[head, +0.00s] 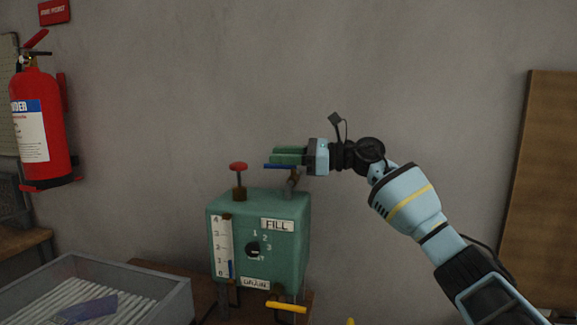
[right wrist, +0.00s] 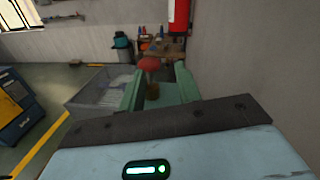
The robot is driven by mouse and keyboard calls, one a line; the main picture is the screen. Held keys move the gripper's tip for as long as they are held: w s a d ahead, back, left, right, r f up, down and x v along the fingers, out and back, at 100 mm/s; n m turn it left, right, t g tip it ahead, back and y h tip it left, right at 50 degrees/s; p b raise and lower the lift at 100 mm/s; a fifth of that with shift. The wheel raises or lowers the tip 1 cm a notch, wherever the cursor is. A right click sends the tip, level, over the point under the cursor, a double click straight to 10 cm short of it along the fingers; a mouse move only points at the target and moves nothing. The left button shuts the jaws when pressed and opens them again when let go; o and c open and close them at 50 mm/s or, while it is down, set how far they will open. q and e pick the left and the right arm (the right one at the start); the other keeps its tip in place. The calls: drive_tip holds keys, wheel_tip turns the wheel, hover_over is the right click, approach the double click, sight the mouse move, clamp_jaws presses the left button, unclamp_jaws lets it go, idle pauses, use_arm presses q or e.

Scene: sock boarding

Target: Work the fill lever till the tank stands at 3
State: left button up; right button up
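The green tank (head: 230,200) stands on a bench in the head view. Its gauge (head: 224,245) runs from 0 to 4, with a short blue column reaching about 1. The blue-handled lever (head: 271,166) sits on a post at the top right, above the FILL label (head: 277,225). My right gripper (head: 275,156) is just above this handle with its green fingers pointing left; contact cannot be told. In the right wrist view the fingers are apart, with a red knob (right wrist: 150,63) visible between them, farther off. The lever is hidden there. My left gripper is not in view.
The red knob (head: 238,167) stands on the tank's top left. A numbered dial (head: 253,249) is on the front, and a yellow handle (head: 286,307) is low down beside a lower label. A grey tray (head: 178,297) lies at left. A fire extinguisher (head: 42,120) hangs on the wall.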

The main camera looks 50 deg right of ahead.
drive_tip(key=s+a+r+b, duration=0.1)
drive_tip(key=s+a+b, duration=0.4)
drive_tip(key=s+a, duration=0.2)
drive_tip(key=shift+s+b, duration=0.4)
drive_tip(key=shift+s, duration=0.2)
drive_tip(key=shift+a, duration=0.1)
